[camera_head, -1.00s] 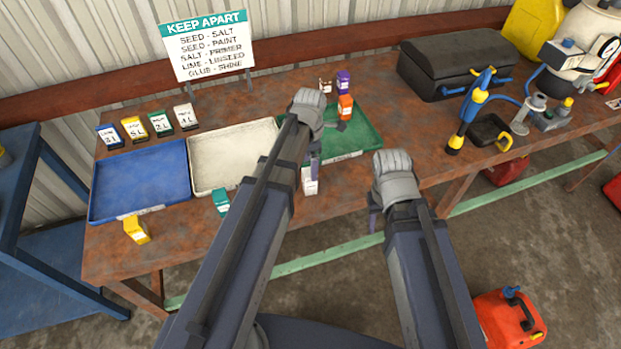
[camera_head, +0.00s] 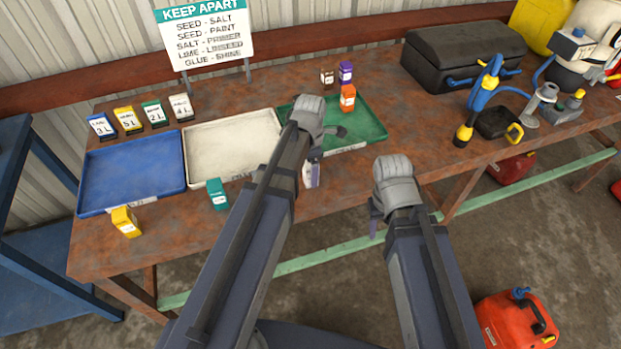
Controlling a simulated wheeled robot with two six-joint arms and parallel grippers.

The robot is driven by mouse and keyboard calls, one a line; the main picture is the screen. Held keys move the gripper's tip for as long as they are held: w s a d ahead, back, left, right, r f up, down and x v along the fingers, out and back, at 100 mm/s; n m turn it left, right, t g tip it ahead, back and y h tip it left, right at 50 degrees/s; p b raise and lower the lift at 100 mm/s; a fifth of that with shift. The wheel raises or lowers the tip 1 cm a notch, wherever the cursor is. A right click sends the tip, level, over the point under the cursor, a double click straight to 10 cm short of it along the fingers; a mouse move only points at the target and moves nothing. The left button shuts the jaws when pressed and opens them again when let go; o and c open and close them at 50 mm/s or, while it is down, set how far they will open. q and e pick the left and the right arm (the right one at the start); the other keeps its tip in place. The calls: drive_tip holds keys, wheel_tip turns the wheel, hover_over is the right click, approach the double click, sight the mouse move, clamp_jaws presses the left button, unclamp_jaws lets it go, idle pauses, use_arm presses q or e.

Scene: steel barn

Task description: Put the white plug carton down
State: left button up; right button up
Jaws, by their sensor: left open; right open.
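The white plug carton (camera_head: 312,176) stands on the rusty table in front of the green tray (camera_head: 372,132), near the table's front edge. My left forearm hides part of its left side. My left gripper (camera_head: 338,132) is over the green tray, behind the carton and apart from it, and is open. My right gripper (camera_head: 375,224) is open and empty, in front of the table's front edge. An orange carton (camera_head: 348,98) stands in the back of the green tray.
A white tray (camera_head: 215,148) and a blue tray (camera_head: 130,178) lie to the left. A teal carton (camera_head: 217,194) and a yellow carton (camera_head: 126,221) stand before them. Purple (camera_head: 345,72) and brown (camera_head: 327,78) cartons stand behind the green tray. A black toolbox (camera_head: 462,55) is at right.

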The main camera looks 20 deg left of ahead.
use_arm(q)
drive_tip(key=shift+f, duration=0.5)
drive_tip(key=shift+r, duration=0.1)
clamp_jaws()
